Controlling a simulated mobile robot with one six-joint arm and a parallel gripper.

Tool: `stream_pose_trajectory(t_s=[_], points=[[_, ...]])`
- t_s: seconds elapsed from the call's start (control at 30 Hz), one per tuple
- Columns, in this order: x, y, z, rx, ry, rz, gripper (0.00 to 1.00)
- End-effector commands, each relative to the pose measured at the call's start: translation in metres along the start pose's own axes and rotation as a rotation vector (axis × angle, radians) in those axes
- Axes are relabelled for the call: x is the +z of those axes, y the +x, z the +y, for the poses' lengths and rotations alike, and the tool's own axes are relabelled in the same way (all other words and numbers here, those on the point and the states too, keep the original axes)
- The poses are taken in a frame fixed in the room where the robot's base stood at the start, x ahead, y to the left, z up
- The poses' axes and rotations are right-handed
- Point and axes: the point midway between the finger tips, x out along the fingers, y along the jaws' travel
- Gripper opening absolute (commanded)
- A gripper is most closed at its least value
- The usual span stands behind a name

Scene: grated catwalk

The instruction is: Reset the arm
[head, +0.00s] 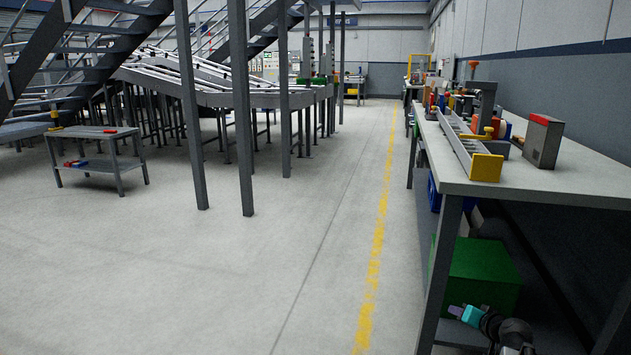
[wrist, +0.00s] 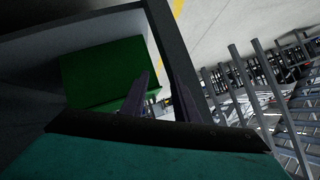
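My gripper (head: 457,311), with a teal body, shows low at the right of the head view, by the lower part of the workbench (head: 560,188) and in front of a green box (head: 484,272). In the wrist view, the two dark fingers of my gripper (wrist: 160,75) stand apart with a gap between them and nothing held. The green box (wrist: 105,72) lies beyond the fingers there, and a dark bench leg (wrist: 190,50) runs close behind them. Part of my arm shows at the bottom edge of the head view.
The bench top holds a tray-like rack (head: 460,140), a grey and red box (head: 543,140) and several small items. A small table (head: 95,133), posts (head: 240,110) and metal stairs stand left.

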Motion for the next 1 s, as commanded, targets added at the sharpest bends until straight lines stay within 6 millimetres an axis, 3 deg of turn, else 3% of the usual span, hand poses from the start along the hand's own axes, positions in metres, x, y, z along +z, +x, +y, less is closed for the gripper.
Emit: stream_pose_trajectory(t_s=[0.03,0.47,0.77,1.0], points=[[0.009,-0.002,-0.012,-0.003,-0.003,-0.04,0.28],[0.12,-0.004,-0.061,0.009,-0.029,-0.357,0.28],[0.196,-0.029,-0.088,0.038,-0.061,-0.578,0.28],[0.251,-0.063,-0.104,0.076,-0.094,-0.749,0.28]])
